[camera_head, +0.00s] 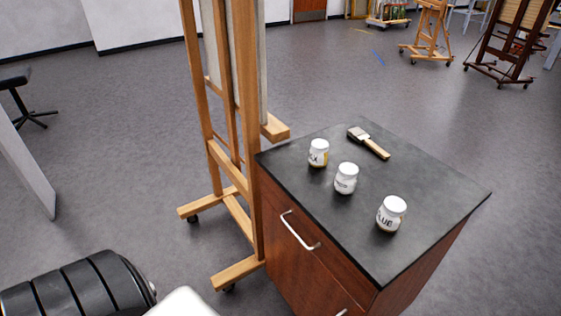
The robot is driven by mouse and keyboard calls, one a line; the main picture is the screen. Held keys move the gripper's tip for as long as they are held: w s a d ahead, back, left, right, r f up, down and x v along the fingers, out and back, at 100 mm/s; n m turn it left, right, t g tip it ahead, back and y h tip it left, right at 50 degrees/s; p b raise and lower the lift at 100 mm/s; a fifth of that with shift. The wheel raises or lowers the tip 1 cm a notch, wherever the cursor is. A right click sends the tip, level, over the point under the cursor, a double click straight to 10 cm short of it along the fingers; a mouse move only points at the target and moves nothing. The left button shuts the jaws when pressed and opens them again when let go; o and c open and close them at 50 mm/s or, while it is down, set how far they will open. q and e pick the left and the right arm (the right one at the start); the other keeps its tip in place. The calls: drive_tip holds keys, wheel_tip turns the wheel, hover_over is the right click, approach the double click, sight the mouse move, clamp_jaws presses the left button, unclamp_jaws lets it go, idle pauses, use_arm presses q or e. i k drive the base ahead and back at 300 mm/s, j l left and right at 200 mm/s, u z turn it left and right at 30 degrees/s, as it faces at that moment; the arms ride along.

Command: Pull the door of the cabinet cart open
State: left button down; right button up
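The cabinet cart (277,198) stands right of centre, with reddish-brown wooden sides and a black top (440,180). Its front faces the lower left of the picture. The upper front panel looks like a drawer and has a silver bar handle (300,230); it appears shut. Below it is another front panel (300,280), probably the door, with a second silver handle (342,312) just at the bottom edge of the picture. Most of this lower panel is cut off, but no gap shows around the visible part. Neither of my grippers is in view.
Three white jars (319,153) (346,178) (392,214) and a brush (368,143) rest on the cart top. A wooden easel (240,190) stands close against the cart's left side. A black stool (22,97) is far left. Grey floor (120,170) is open left of the easel.

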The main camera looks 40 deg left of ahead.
sight(309, 288)
drive_tip(key=j+u, duration=0.1)
drive_tip(key=u, duration=0.85)
